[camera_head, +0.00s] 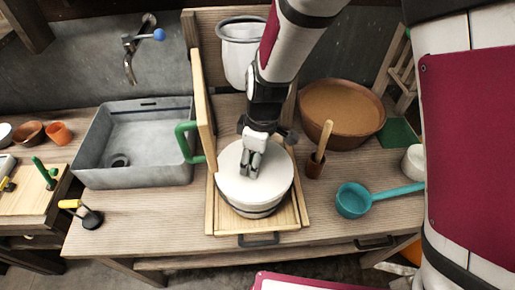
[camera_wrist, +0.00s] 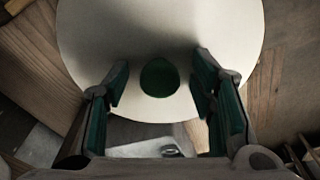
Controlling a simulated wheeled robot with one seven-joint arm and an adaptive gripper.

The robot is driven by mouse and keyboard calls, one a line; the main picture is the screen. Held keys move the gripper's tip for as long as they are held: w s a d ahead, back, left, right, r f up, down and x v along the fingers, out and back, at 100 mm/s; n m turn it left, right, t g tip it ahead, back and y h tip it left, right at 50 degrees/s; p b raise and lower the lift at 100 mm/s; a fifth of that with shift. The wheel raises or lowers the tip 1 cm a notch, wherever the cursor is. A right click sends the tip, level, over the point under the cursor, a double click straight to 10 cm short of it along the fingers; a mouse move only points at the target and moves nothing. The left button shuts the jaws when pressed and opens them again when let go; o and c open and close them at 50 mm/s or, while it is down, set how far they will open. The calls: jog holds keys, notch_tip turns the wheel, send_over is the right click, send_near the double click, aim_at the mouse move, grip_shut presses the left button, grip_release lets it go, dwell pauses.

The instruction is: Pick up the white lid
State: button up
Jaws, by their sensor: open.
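The white lid (camera_head: 233,186) is round and lies on top of a pot in a wooden frame on the workbench. In the wrist view the lid (camera_wrist: 160,35) fills the upper middle, with a round dark green knob (camera_wrist: 159,77) near its lower edge. My gripper (camera_head: 252,168) is over the lid in the head view and hides its knob there. In the wrist view my gripper (camera_wrist: 160,95) is open, with one finger on each side of the knob and a gap to both. I cannot tell how far the fingertips are above the lid.
A wooden panel with a green handle (camera_head: 186,142) stands left of the pot, beside a grey sink (camera_head: 140,175). A brown bowl (camera_head: 345,108), a small cup with a wooden handle (camera_head: 315,167) and a teal ladle (camera_head: 354,200) are to the right. A white hanging bucket (camera_head: 238,55) is behind.

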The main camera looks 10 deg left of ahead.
grip_shut()
jog(key=shift+r, duration=0.15)
